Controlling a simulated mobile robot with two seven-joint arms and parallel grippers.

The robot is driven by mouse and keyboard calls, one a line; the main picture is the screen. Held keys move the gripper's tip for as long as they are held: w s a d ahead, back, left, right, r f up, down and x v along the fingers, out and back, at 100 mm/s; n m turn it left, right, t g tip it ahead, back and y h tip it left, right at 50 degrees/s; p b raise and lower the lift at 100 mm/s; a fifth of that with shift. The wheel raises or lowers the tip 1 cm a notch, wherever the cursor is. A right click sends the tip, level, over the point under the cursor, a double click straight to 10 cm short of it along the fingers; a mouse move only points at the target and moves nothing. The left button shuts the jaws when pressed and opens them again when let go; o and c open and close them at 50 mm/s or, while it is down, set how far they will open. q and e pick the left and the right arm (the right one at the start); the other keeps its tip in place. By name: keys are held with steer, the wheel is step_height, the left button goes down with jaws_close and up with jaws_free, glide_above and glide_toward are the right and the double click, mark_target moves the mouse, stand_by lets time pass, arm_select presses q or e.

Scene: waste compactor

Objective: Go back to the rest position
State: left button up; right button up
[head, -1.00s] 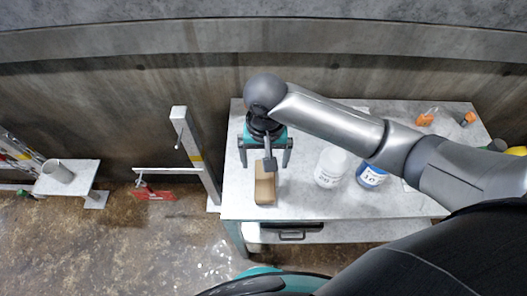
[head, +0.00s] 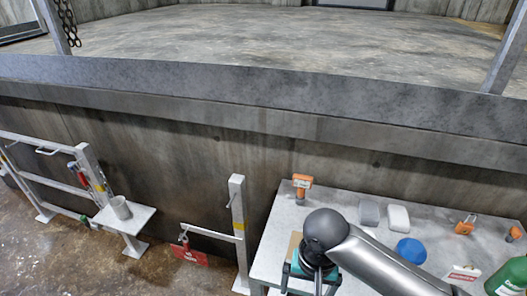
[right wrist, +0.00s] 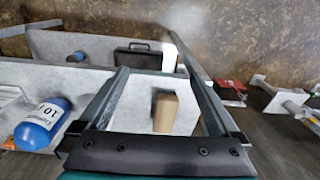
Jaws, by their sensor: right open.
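My right gripper (head: 308,282) is low in the head view, over the left part of the white work table (head: 345,200). My arm and the picture's lower edge partly hide it. In the right wrist view its two fingers (right wrist: 150,62) stand apart with nothing held between them. A tan block or box (right wrist: 165,112) lies on the table surface beyond the fingers, seen through the gap. In the head view a small tan patch (head: 293,246) beside the gripper seems to be the same thing. My left gripper is not in view.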

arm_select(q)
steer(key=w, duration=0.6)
arm_select(e)
steer(key=s+a+n+t+y, duration=0.1)
steer(key=s+a+n+y, duration=0.1)
steer(key=s+a+n, duration=0.15)
steer(key=s+d+n+t+h, duration=0.1)
steer(key=s+d+t+h, duration=0.1)
steer(key=s+d, duration=0.75)
step_height(320, 180, down, 25)
steer(key=d+g+b, duration=0.1)
steer(key=b, duration=0.2)
arm_select(q)
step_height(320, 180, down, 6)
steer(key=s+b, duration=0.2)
steer(key=b, duration=0.1)
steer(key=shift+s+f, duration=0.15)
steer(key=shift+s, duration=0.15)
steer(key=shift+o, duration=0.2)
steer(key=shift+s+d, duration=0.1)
arm_select(e)
steer(key=s+d+f+g, duration=0.1)
steer(key=s+d+f, duration=0.2)
steer(key=s+f, duration=1.2)
step_height(320, 180, down, 2)
steer(key=shift+s+f+n, duration=0.1)
steer(key=shift+s+n, duration=0.05)
steer(key=shift+n, duration=0.2)
